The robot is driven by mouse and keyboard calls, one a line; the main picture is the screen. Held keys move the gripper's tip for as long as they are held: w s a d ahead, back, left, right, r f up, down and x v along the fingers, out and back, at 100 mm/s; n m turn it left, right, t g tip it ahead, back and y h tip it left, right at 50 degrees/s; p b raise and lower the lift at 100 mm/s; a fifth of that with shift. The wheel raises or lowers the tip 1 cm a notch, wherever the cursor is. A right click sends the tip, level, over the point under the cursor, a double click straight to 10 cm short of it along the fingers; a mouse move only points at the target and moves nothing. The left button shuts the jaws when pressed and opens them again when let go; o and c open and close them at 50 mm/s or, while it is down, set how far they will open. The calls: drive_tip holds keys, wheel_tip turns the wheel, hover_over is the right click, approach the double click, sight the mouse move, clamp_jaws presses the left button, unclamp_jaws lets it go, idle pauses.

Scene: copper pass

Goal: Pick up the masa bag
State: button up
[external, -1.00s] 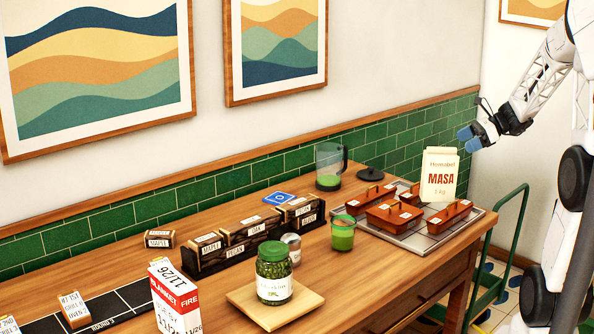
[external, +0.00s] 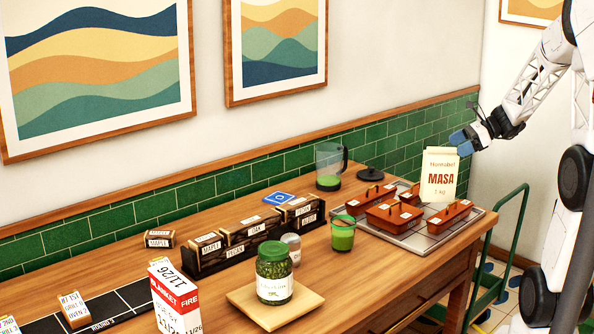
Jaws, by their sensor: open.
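The masa bag (external: 438,177) is a cream paper bag with red "MASA" lettering. It stands upright at the right end of the wooden table, at the tray with the red-brown lidded boxes. My gripper (external: 459,141) has blue fingertips and is open. It is at the upper right of the bag, with its fingertips close to the bag's top edge in the picture. I cannot tell whether they touch it. The bag's lower part is partly hidden by the boxes.
Red-brown boxes (external: 395,217) sit on a grey tray (external: 421,240) around the bag. A blender jug (external: 329,168), a green cup (external: 342,234) and a jar (external: 273,274) on a wooden board stand to the left. A green cart (external: 510,240) stands right of the table.

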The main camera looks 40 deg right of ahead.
sight(452, 148)
drive_tip(key=shift+x, duration=2.55)
drive_tip(key=shift+d, duration=0.1)
drive_tip(key=shift+c, duration=0.3)
clamp_jaws()
drive_tip(key=shift+r, duration=0.1)
